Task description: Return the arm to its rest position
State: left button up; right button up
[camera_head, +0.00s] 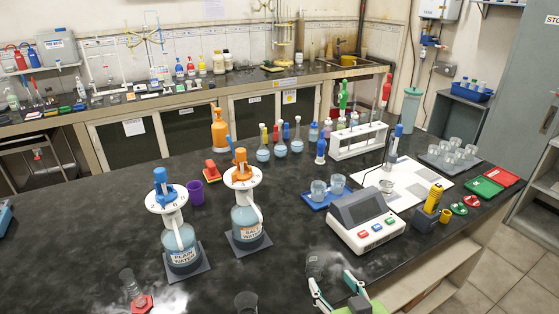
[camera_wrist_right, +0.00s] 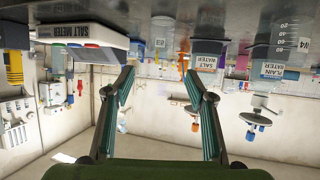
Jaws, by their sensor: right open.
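My right gripper (camera_head: 333,287) is at the front edge of the black bench in the head view, its fingers spread apart and pointing over the bench. It also shows in the wrist view (camera_wrist_right: 158,75), where the picture is upside down and nothing is between the green-padded fingers. A clear beaker (camera_head: 316,265) stands on the bench just beyond the fingertips, seemingly apart from them. My left gripper is not in view.
The salt meter (camera_head: 367,220) stands right of centre. The plain water bottle (camera_head: 181,245) and salt water bottle (camera_head: 246,218) stand to the left. Another beaker (camera_head: 246,302) is at the front edge. A beaker on a red pad (camera_head: 143,303) is at front left.

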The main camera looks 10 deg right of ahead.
jog(key=s+d+f+g+h, duration=0.1)
jog(key=s+f+g, duration=0.45)
jog(key=s, duration=0.45)
jog(key=s+d+f+g, duration=0.1)
jog(key=s+f+g, duration=0.5)
jog(key=s, duration=0.5)
notch_tip(320, 180, down, 28)
jog(key=s+n, duration=0.1)
jog(key=s, duration=0.1)
jog(key=s+d+f, duration=0.3)
jog(key=s+f, duration=1.2)
jog(key=s, duration=0.1)
jog(key=shift+s+d+f+g, duration=0.2)
jog(key=shift+s+f+g, duration=0.05)
jog(key=shift+g, duration=0.2)
